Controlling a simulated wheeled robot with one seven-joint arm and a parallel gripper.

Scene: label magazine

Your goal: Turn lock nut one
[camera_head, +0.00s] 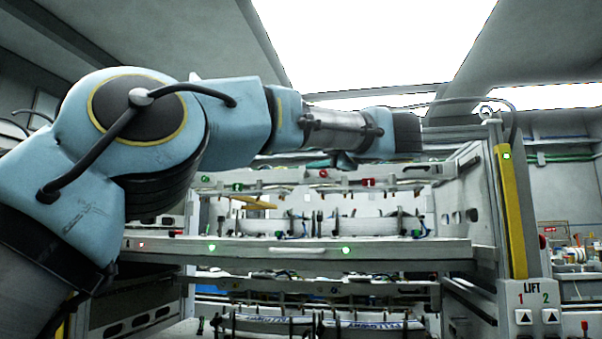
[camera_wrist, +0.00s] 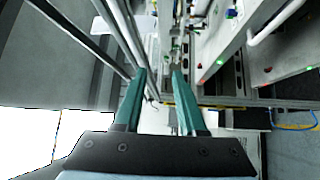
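My gripper (camera_wrist: 160,76) shows in the wrist view with two teal fingers apart and nothing visible between them. In the head view my arm reaches across the upper part of the label magazine, and its fingers cannot be made out there. The magazine (camera_head: 300,250) has stacked shelves with white rolls or cylinders, small red and green lights and handles. In the wrist view the magazine frame (camera_wrist: 222,45) lies beyond the fingers and to their right. I cannot pick out lock nut one in either view.
A yellow post (camera_head: 511,210) stands at the magazine's right side, above a LIFT panel (camera_head: 537,316) with buttons 1 and 2. A cluttered bench (camera_head: 575,256) is at the far right. Metal rails (camera_wrist: 118,35) run close to the left finger in the wrist view.

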